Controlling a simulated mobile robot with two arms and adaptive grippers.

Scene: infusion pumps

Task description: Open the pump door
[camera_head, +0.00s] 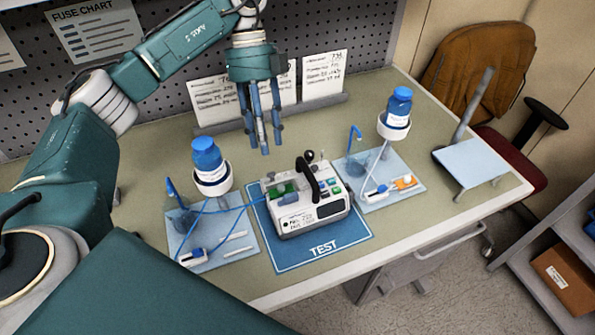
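The infusion pump (318,212) is a white and grey box with a black handle (307,178), a green part on top and small coloured buttons. It stands upright on a blue mat marked TEST (322,252). Its door cannot be clearly told apart at this size, nor whether it is shut. My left gripper (264,148) points down above the bench, behind and to the left of the pump. Its blue fingers are apart with nothing between them, and it does not touch the pump. My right gripper is not in view.
Pale blue trays with tubing stand left (237,252) and right (378,160) of the pump. Blue-capped bottles (207,155) (398,104) sit in white holders above them. Cards (325,75) stand behind. An angled stand (470,158) is at the bench's right.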

